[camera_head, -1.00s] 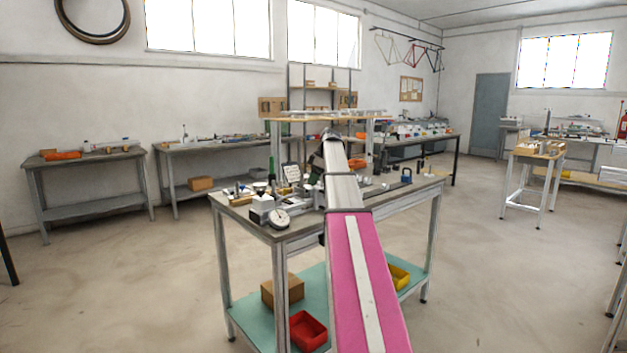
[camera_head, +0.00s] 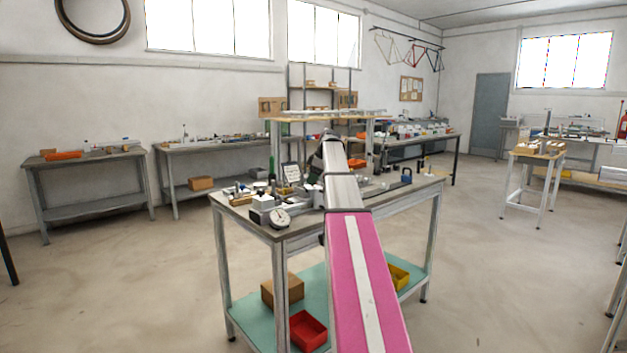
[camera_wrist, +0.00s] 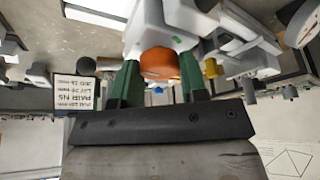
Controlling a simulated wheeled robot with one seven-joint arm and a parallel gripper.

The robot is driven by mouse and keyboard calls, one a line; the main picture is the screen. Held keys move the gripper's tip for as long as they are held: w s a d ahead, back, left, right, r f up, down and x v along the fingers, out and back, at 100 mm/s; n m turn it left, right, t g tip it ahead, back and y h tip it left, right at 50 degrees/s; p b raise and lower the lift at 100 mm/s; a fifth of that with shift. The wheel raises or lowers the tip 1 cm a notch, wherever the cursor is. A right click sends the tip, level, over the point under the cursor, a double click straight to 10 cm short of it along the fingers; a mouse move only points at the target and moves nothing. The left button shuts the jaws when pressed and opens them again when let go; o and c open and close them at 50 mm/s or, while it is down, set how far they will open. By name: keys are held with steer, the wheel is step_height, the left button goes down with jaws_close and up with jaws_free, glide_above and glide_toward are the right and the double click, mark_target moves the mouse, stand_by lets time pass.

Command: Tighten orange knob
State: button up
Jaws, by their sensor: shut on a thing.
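The orange knob (camera_wrist: 159,64) shows in the wrist view, round and set against a white block-like fixture (camera_wrist: 150,28). My gripper (camera_wrist: 159,78) has its two green fingers on either side of the knob and is shut on it. The knob's turned angle cannot be told. In the head view my arm hides the knob and the gripper over the middle of the workbench (camera_head: 305,222).
A dial gauge (camera_head: 280,217) sits at the bench's front left corner. A sign card (camera_wrist: 75,88) stands left of the gripper in the wrist view. A blue padlock-like item (camera_head: 407,176) is at the bench's right. Open floor surrounds the bench.

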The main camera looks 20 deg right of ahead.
steer(key=m+t+h, duration=0.1)
steer(key=m, duration=0.2)
steer(key=m+h, duration=0.1)
steer(key=m, duration=0.3)
steer(key=shift+s+a+t, duration=0.1)
steer(key=shift+s+t, duration=0.05)
steer(key=shift+t, duration=0.25)
steer(key=m+h, duration=0.1)
steer(key=m, duration=0.2)
steer(key=shift+m+h, duration=0.3)
steer(key=shift+a+m+h, duration=0.1)
steer(key=shift+m+h, duration=0.7)
steer(key=shift+m, duration=1.1)
steer(key=o, duration=0.9)
